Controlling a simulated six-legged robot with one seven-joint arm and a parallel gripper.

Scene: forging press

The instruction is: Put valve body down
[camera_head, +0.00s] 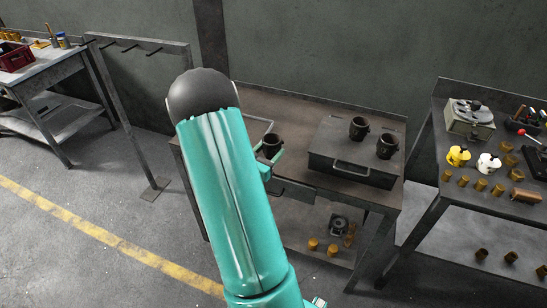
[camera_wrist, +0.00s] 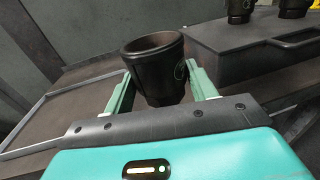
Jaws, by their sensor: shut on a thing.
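The valve body is a dark, cup-shaped part with an open top; it shows in the head view (camera_head: 272,143) and in the wrist view (camera_wrist: 156,62). My gripper (camera_head: 271,157) has its two green fingers on either side of it in the wrist view (camera_wrist: 160,80) and is shut on it. The valve body stands roughly upright between the fingers, over the left part of the brown bench (camera_head: 300,110). Whether its underside touches anything is hidden by my gripper.
A shallow tray (camera_wrist: 62,90) lies left of the valve body. A grey lidded box (camera_head: 335,160) with two similar dark parts (camera_head: 359,128) on top stands to the right. A metal rack (camera_head: 120,110) is left; a cluttered bench (camera_head: 430,165) is right.

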